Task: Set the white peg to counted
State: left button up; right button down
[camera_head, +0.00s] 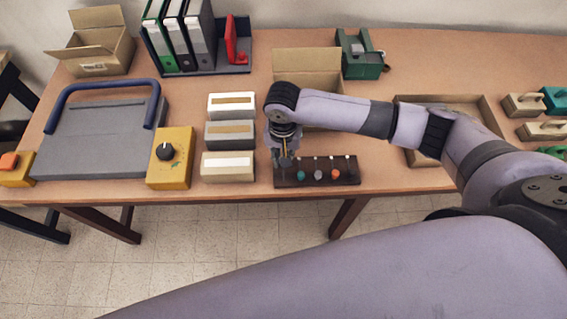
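A dark peg board (345,180) lies near the front edge of the table. A row of small coloured knobs runs along it: a teal one (301,175), a pale one (318,175) and an orange one (334,174). Short light pins stand behind them. Which is the white peg is too small to tell surely; the pale knob looks nearest to white. My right gripper (286,160) points down over the left end of the board and hides that end. Its fingers are too small to tell whether they are open or hold anything. My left gripper is out of view.
Three small boxes (228,167) stand in a column just left of the board, beside a yellow dial box (170,158). An open carton (308,62) is behind my arm. A shallow tray (487,110) lies to the right. The table between board and tray is clear.

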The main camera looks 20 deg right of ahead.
jog(key=c, duration=1.8)
grip_release()
notch_tip(320, 180, up, 12)
